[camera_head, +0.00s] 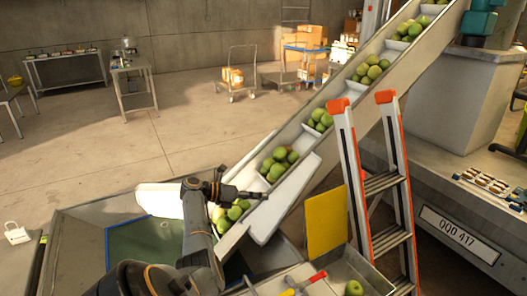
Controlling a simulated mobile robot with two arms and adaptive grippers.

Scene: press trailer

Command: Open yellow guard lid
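A flat yellow panel (325,221), which looks like the guard lid, stands roughly upright and a little tilted beside the lower end of the conveyor, just left of the ladder. My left arm comes up from the bottom, and its gripper (258,194) points right over the lower conveyor, near the green fruit. The gripper is left of the yellow panel and clearly apart from it. Its fingers are small and dark, seen edge-on, so their opening is unclear. No held thing shows. My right gripper is out of view.
An inclined conveyor (336,92) carries green apples (279,163) in compartments. An orange-topped stepladder (386,180) stands close right of the panel. A tray (340,276) with red- and yellow-handled tools and an apple lies below. A green-lined bin (140,243) is at left; open floor lies behind.

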